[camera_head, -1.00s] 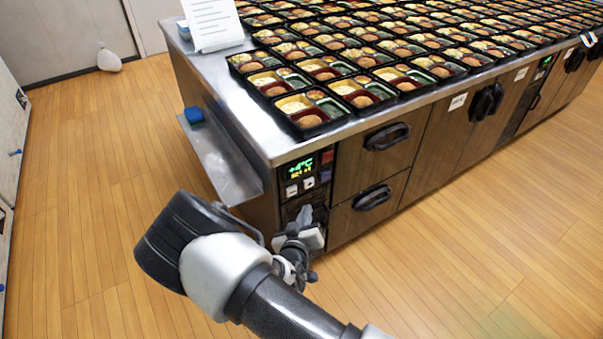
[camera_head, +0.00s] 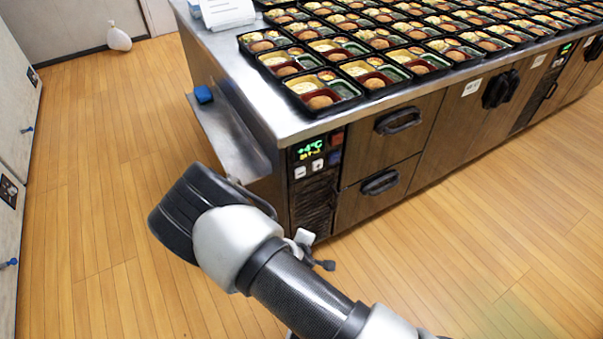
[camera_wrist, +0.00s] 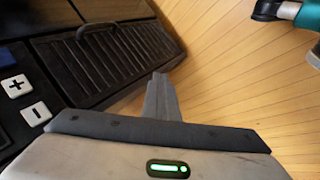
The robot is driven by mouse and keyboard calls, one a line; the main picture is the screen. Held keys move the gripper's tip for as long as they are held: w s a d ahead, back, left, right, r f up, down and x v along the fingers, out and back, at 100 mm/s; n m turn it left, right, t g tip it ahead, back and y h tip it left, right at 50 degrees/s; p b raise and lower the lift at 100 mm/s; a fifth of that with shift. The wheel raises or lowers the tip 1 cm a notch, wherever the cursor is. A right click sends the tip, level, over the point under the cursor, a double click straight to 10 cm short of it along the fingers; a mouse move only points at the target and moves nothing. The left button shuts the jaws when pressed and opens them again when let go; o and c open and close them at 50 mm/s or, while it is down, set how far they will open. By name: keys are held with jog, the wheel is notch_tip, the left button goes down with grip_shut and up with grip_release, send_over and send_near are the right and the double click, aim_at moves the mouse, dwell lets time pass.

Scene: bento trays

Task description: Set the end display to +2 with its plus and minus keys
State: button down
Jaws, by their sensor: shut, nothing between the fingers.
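The end display (camera_head: 309,149) on the cabinet's end panel glows green and seems to read +4°C, with a smaller line below too small to read. Two white keys sit under it in the head view. In the wrist view the plus key (camera_wrist: 16,86) and the minus key (camera_wrist: 36,113) are at the left edge, with the minus nearer my gripper. My gripper (camera_wrist: 162,84) is shut and empty. Its fingers are right of both keys and apart from them, in front of the dark grille and floor. In the head view my arm hides most of the gripper.
A dark louvred grille (camera_wrist: 104,62) with a handle lies beside the keys. A metal side shelf (camera_head: 232,140) with a blue item juts out left of the panel. Drawers with black handles (camera_head: 380,182) are to the right. The wooden floor (camera_head: 480,270) in front is clear.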

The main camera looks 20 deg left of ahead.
jog(key=s+d+f+n+g+h, duration=0.15)
jog(key=s+d+n+h, duration=0.25)
jog(key=d+n, duration=0.4)
jog(key=s+d+n+g+h, duration=0.2)
jog(key=s+d+n+h, duration=0.15)
jog(key=d+n, duration=0.35)
jog(key=w+d+r+n+t+h+b, duration=0.15)
jog(key=w+d+r+n+t, duration=0.35)
jog(key=n, duration=0.6)
jog(key=w+a+r+n+t+y, duration=0.3)
jog(key=w+a+r+n+y, duration=0.1)
jog(key=a+n, duration=0.4)
jog(key=w+a+r+n+t+y, duration=0.4)
jog(key=a+n, duration=0.4)
jog(key=n, duration=0.2)
jog(key=shift+w+a+r+y, duration=0.3)
jog(key=shift+w+r, duration=0.6)
jog(key=shift+w, duration=0.25)
